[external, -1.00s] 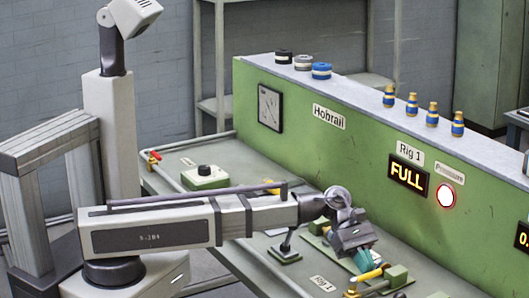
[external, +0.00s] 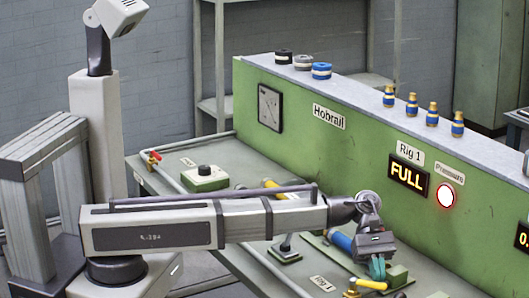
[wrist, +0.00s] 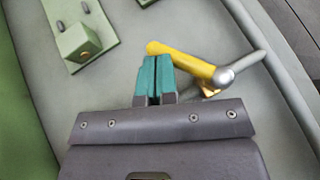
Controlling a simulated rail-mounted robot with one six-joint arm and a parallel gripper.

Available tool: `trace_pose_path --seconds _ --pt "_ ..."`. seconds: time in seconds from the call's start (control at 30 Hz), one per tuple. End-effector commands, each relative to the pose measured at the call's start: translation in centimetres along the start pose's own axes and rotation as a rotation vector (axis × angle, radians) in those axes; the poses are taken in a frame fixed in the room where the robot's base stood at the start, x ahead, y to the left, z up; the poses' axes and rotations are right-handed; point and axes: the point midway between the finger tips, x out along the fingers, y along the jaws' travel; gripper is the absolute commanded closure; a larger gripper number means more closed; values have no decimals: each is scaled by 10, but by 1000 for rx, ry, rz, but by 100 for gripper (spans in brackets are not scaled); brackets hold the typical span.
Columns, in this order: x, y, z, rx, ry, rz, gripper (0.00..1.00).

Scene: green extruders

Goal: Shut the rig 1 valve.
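In the wrist view the yellow lever (wrist: 190,64) runs from a grey round joint and brass fitting up to the left, at an angle to the grey pipe (wrist: 290,100). My gripper (external: 377,270) is low over the bench, right at the lever. In the wrist view its teal fingers (wrist: 154,72) are side by side with only a thin dark gap, overlapping the lever's free end. Nothing shows between them; contact is unclear.
A green block (external: 398,276) stands just right of the fingers. A blue cylinder (external: 340,241) lies behind my wrist. The green panel with the lit FULL display (external: 408,176) rises behind the bench. A red-handled valve (external: 153,157) is at the far left.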

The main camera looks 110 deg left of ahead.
Motion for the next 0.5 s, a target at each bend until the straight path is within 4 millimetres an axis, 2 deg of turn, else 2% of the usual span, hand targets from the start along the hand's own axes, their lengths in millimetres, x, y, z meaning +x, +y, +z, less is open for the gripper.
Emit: trace_pose_path --seconds 0.37,0.5 --pt "16 -5 11 0 0 1 100" --pt "16 -4 11 -1 0 1 100"
